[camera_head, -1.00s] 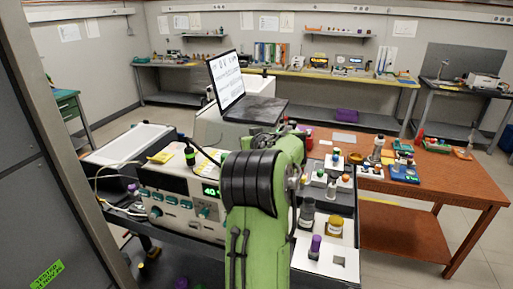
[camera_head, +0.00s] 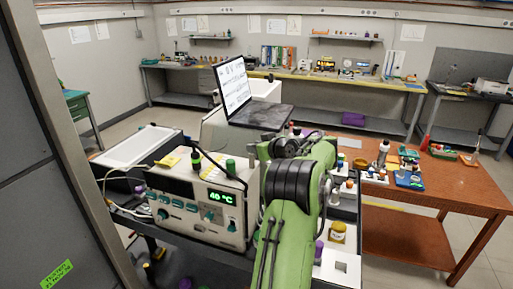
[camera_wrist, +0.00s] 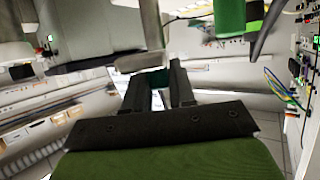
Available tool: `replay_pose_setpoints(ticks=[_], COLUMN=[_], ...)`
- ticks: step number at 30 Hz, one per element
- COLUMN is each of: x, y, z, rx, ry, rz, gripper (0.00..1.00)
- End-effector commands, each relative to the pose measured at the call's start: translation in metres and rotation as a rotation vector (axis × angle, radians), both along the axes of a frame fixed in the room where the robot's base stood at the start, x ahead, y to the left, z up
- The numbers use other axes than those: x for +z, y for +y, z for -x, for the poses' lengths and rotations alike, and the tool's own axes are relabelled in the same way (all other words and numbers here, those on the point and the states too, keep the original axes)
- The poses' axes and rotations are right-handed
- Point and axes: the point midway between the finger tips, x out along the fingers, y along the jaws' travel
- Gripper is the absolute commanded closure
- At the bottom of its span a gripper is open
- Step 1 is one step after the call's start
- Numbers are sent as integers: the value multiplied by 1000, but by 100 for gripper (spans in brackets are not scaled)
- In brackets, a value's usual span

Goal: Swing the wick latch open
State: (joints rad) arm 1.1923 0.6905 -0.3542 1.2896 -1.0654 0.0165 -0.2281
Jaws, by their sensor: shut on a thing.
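In the wrist view my gripper (camera_wrist: 160,88) has its two dark fingers around a small dark teal piece (camera_wrist: 150,78), likely the latch; the fingers hide most of it. In the head view my green arm covers the gripper and whatever it holds. The classifier box (camera_head: 228,215), pale with a green "40 °C" display (camera_head: 220,197) and teal knobs, stands just left of my arm. No wick latch can be made out clearly in the head view. A green cap (camera_head: 230,166) sits on top of the box.
A dark-topped green bottle (camera_head: 196,160) and a yellow pad (camera_head: 168,161) lie on or behind the box. A white tray (camera_head: 138,147) is at left. A laptop (camera_head: 235,90) stands behind. A brown table (camera_head: 450,190) with small parts fills the right. A grey panel borders the left.

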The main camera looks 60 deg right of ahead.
Motion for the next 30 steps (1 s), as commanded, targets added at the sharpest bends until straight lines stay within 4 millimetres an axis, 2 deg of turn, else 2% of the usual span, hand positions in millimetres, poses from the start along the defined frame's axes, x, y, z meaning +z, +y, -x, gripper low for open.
replay_pose_setpoints(ticks=[2, 3, 6, 14, 17, 20, 30], x=[0, 0, -1, 0, 3, 10, 47], y=[0, 0, 0, 0, 2, 9, 43], z=[0, 0, 0, 0, 7, 25, 106], rx=[0, 0, 0, 0, -3, -6, -5], ry=[0, 0, 0, 0, -1, -2, -1], rz=[0, 0, -1, -1, 1, 0, 0], gripper=[100, 71, 56, 55, 55, 55, 55])
